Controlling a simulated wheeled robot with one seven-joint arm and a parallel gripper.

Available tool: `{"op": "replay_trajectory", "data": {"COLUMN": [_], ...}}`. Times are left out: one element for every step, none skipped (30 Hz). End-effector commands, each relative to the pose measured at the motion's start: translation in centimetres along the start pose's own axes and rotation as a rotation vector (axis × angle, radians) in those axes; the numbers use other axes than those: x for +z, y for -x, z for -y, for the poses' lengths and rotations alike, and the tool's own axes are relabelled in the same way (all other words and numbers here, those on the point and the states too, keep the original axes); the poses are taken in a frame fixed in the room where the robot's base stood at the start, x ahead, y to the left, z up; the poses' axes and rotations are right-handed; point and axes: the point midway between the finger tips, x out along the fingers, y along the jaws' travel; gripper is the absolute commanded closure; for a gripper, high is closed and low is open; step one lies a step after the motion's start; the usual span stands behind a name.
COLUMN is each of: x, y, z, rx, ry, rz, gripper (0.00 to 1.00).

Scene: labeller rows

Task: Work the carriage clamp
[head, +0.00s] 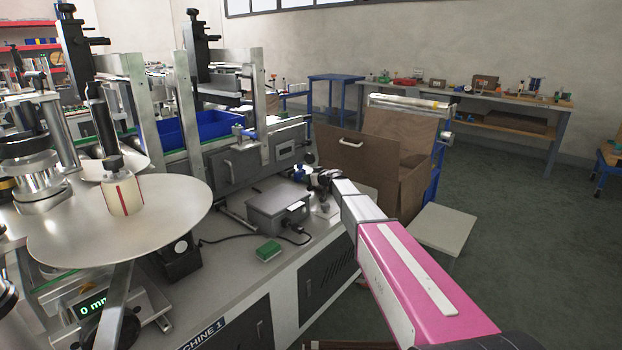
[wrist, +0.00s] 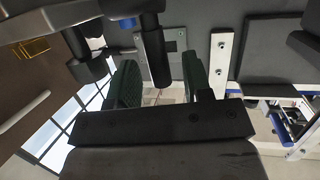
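My gripper (wrist: 160,72) shows in the wrist view as two dark green finger pads standing apart. A black rounded bar (wrist: 155,48), which looks like a clamp handle, comes down from the top between the pads in the picture. I see no firm contact with either pad. A second black cylinder (wrist: 90,67) lies left of the left pad. In the head view my gripper is largely hidden beyond my pink and grey arm, near a small dark fitting (head: 325,178) at the machine's right end. I cannot tell the clamp's position there.
A grey box (head: 277,208) with a cable and a green block (head: 268,250) sit on the machine top. A large round plate (head: 120,215) with a bottle (head: 123,193) is at left. The floor at right is mostly clear.

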Motion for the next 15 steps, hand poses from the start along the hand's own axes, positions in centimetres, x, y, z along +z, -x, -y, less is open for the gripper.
{"op": "replay_trajectory", "data": {"x": [-0.1,-0.2,-0.4,-0.6,-0.9,-1.4,-1.8,-2.2,-2.9,-3.5,-4.1,-4.5,-4.7,-5.0,-5.4], "y": [0.0,0.0,0.1,0.2,0.2,0.4,0.5,0.7,0.9,1.1,1.2,1.5,1.7,1.8,2.0], "z": [0.0,0.0,0.0,0.0,0.0,0.0,0.0,0.0,0.0,0.0,0.0,0.9,1.6,2.1,2.9], "rx": [0.000,0.000,0.000,0.000,0.000,0.000,0.000,0.000,0.000,0.000,0.000,-0.002,-0.002,-0.002,-0.002], "ry": [0.000,0.000,0.001,0.001,0.001,0.000,0.000,0.002,0.002,0.001,0.003,0.002,0.001,0.002,0.002], "rz": [0.000,0.000,-0.001,-0.001,-0.001,-0.002,-0.002,-0.002,-0.001,-0.002,-0.002,-0.001,-0.001,-0.001,-0.001], "gripper": [0.55,0.55,0.55,0.55,0.55,0.55,0.55,0.55,0.55,0.55,0.55,0.55,0.55,0.55,0.55]}}
